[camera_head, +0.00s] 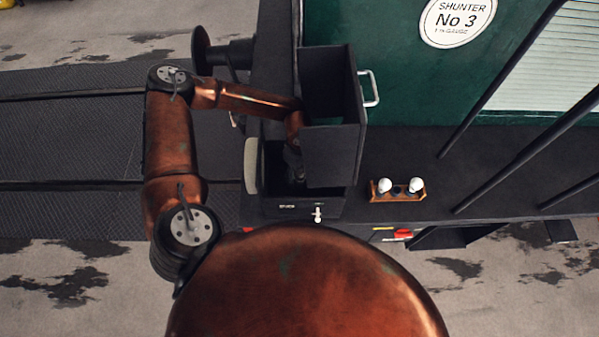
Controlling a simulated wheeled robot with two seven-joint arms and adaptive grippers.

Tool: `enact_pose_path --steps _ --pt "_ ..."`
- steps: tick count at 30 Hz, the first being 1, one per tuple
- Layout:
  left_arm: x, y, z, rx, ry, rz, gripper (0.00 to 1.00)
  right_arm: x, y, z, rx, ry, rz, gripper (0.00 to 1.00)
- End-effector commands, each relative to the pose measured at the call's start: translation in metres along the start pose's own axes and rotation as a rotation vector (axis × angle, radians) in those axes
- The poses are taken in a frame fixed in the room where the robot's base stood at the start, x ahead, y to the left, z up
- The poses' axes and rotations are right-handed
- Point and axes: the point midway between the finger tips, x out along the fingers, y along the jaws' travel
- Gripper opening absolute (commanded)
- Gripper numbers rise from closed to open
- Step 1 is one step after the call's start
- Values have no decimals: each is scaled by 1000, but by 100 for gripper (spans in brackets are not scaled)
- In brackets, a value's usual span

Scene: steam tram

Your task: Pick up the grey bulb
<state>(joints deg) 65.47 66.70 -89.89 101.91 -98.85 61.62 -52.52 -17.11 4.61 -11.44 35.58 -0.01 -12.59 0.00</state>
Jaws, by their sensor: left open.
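I cannot make out a grey bulb in the head view. A small wooden rack (398,196) stands on the dark running board and holds two white bulbs, a left one (384,185) and a right one (416,185). Dark round spots show between them, too small to tell apart. My left arm reaches over into a dark box (335,150) whose tall panel with a pale handle stands open. My left gripper (295,172) is down at the box, partly hidden by the arm and the panel. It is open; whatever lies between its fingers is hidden. My right gripper is out of view.
A small white switch (317,214) is on the box's front. Dark slanting poles (515,65) cross the right side, before the green tram wall (400,60). A red-handled tool (402,234) shows below the rack.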

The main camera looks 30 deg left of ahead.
Motion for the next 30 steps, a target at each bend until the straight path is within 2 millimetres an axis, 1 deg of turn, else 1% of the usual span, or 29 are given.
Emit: enact_pose_path --steps 2,21,22,30 --pt "0 0 0 0 0 0 54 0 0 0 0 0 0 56" --pt "0 0 0 0 0 -1 10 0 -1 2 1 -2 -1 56" --pt "-1 0 0 0 0 -1 9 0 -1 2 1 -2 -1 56" --pt "-2 0 0 -1 -1 0 9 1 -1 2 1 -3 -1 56"
